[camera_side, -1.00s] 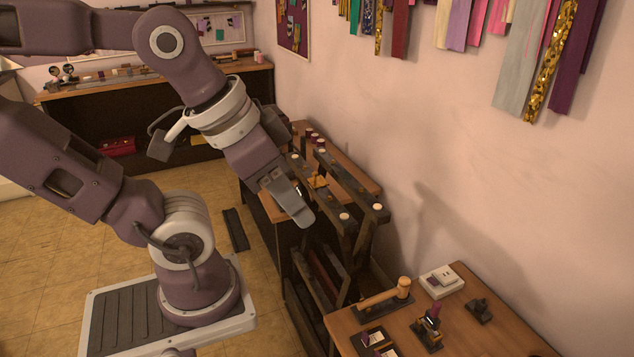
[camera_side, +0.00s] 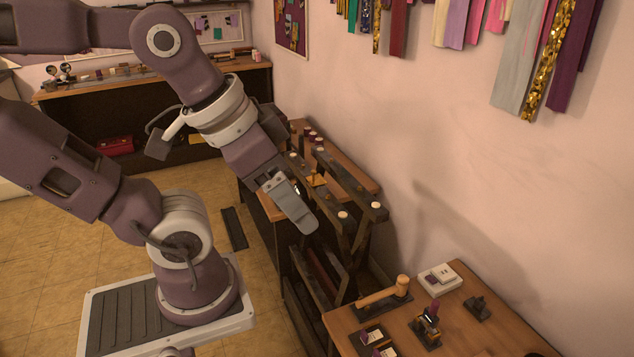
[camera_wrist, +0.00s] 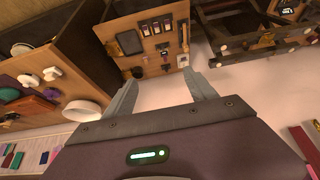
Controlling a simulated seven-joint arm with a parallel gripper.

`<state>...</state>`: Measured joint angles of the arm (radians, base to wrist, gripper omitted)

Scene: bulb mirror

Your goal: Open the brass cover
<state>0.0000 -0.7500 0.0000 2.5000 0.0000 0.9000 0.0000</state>
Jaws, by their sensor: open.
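My gripper (camera_side: 303,220) is open and empty in the side view, pointing down and right in front of the dark wooden rack. In the wrist view the two fingers of my gripper (camera_wrist: 163,84) are spread, with only pale wall between them. A small brass-coloured piece (camera_side: 318,181) shows behind the rack's rails in the side view. I cannot tell whether it is the brass cover, and no cover is clearly seen elsewhere. My gripper is apart from it.
The dark rack (camera_side: 345,183) carries several white-topped pieces. A near wooden table (camera_side: 455,336) holds a wooden-handled tool (camera_side: 384,295), a white box (camera_side: 438,278) and small dark stands. Ribbons hang on the wall.

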